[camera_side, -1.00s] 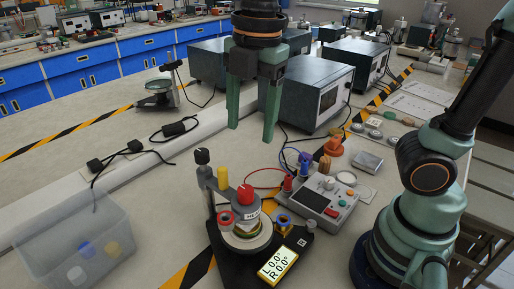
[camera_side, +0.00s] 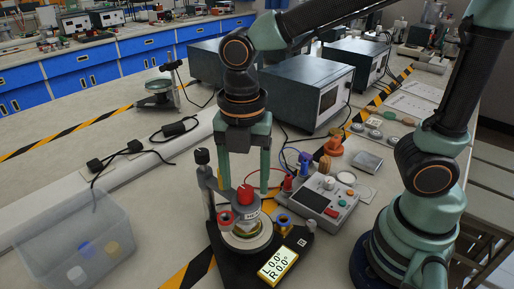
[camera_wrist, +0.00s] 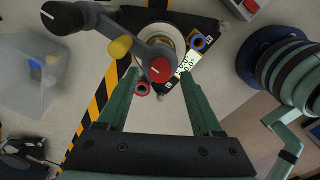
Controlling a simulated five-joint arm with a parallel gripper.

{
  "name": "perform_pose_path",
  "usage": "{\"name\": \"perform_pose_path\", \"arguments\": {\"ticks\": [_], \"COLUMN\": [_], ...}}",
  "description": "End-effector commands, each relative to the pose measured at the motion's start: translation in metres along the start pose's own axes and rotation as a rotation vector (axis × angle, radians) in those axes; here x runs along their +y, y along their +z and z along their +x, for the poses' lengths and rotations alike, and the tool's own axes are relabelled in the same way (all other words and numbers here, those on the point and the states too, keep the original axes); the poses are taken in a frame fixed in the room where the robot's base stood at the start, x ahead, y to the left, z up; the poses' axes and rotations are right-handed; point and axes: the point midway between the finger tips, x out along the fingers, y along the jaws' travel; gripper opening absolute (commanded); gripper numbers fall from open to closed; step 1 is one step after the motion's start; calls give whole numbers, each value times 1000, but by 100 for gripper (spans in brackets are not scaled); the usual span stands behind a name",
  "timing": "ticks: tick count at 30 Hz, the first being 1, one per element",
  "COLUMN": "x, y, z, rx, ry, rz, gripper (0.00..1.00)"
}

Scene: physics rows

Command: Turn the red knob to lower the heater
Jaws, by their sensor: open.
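The red knob (camera_side: 246,193) has a white pointer mark and sits on a round grey unit with a partly legible "HEA" label, mounted on a dark base (camera_side: 222,244). The knob also shows in the wrist view (camera_wrist: 160,70). The base's display (camera_side: 277,265) reads L 0.0° and R 0.0°. My gripper (camera_side: 243,190) is open and points down, its fingers on either side of the knob in the side view. In the wrist view the knob shows between the open fingertips (camera_wrist: 158,80). I cannot tell whether either finger touches it.
A red ring (camera_side: 226,217) and a blue ring (camera_side: 284,221) flank the unit. A control box (camera_side: 325,200) stands right, a clear bin (camera_side: 75,225) left.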

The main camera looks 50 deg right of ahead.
Motion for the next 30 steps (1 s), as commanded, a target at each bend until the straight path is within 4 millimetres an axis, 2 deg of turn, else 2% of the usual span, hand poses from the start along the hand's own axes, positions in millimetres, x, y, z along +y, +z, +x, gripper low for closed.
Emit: {"name": "perform_pose_path", "arguments": {"ticks": [5, 14, 15, 19, 30], "x": [0, 0, 0, 0, 0], "y": [0, 0, 0, 0, 0], "z": [12, 14, 14, 14, 13], "rx": [0, 0, 0, 0, 0], "ry": [-1, 0, 0, 0, 0], "rz": [0, 1, 1, 1, 39], "gripper": [67, 67, 51, 2, 0]}}
